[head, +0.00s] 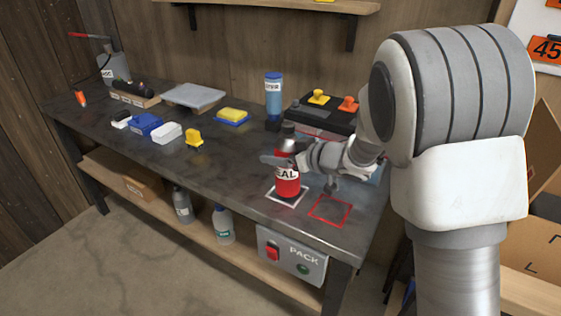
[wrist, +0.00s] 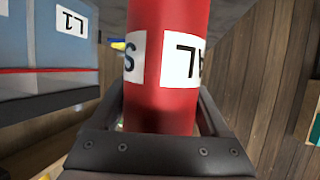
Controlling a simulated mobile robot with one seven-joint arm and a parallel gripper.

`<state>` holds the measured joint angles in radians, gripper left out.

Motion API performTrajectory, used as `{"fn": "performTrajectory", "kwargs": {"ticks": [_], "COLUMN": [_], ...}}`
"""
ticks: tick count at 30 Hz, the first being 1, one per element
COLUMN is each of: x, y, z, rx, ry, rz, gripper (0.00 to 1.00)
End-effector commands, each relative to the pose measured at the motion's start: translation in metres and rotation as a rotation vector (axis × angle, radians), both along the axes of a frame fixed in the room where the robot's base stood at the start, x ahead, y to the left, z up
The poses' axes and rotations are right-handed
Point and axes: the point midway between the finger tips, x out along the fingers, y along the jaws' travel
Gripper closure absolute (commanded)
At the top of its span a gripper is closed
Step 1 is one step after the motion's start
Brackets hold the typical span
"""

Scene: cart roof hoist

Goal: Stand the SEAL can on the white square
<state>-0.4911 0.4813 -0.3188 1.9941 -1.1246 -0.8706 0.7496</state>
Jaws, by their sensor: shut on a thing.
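The SEAL can (head: 287,180) is red with a white label and a dark top. It is upright at the white square (head: 271,196), a white outline on the bench top near its front edge. Whether its base touches the bench is hard to tell. My gripper (head: 283,160) is shut on the can, reaching in from the right. In the wrist view the red can (wrist: 165,100) stands between both fingers (wrist: 162,125), with part of its label showing. The can and gripper hide part of the square.
A red outlined square (head: 331,210) lies just right of the white one. A battery with yellow and orange terminals (head: 322,115) and a blue bottle (head: 273,92) stand behind. A yellow sponge (head: 233,115) and small blocks (head: 147,124) lie left. The bench front between is clear.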

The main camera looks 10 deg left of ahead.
Motion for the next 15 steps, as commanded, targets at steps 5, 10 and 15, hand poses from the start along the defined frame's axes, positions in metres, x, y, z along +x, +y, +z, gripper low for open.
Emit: {"fn": "performTrajectory", "kwargs": {"ticks": [5, 10, 15], "x": [0.0002, -0.0003, -0.0001], "y": [-0.0001, -0.0004, -0.0004], "z": [-0.0113, -0.0123, -0.0118], "rx": [0.002, 0.000, 0.000], "ry": [-0.003, 0.000, 0.000], "rz": [-0.001, -0.001, -0.001], "gripper": [1.00, 0.10, 0.00]}}
